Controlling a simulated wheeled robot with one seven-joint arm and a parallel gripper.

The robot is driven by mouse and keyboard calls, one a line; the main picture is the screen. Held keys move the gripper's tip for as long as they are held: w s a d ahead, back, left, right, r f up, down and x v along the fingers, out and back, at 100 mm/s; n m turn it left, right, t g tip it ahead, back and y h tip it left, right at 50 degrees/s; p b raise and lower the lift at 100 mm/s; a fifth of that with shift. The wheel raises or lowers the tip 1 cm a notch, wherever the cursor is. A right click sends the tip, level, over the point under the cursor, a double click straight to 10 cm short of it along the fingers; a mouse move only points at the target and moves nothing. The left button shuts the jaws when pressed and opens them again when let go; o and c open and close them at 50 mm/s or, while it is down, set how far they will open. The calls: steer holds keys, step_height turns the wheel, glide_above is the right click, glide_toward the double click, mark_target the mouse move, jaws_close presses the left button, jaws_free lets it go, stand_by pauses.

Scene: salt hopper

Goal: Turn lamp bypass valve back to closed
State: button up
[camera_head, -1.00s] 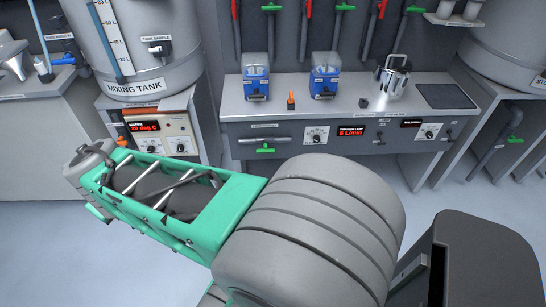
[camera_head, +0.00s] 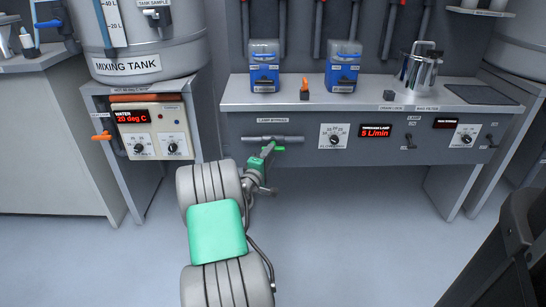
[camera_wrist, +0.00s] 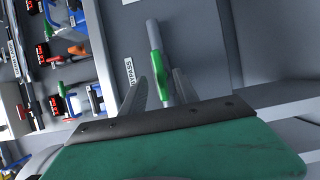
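The lamp bypass valve is a short grey pipe (camera_head: 273,138) on the bench's front panel, under its label. Its green handle (camera_head: 280,148) lies along the pipe, mostly covered by my gripper in the head view. In the wrist view the green handle (camera_wrist: 155,45) reaches down between the two grey fingers of my gripper (camera_wrist: 158,88). The fingers are apart, one on each side of the handle's near end, with a gap visible on the left. I cannot tell whether the right finger touches it. My gripper (camera_head: 267,149) is right in front of the valve in the head view.
Right of the valve are a dial (camera_head: 334,136), a red 5 L/min display (camera_head: 376,131) and small levers. Blue-based containers (camera_head: 265,75) and a metal jug (camera_head: 422,68) stand on the bench (camera_head: 228,94). The mixing tank (camera_head: 140,50) is at left. Open floor lies in front.

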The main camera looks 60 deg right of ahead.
steer(key=d, duration=0.4)
steer(key=shift+w+b, duration=0.15)
steer(key=shift+b, duration=0.25)
jaws_close()
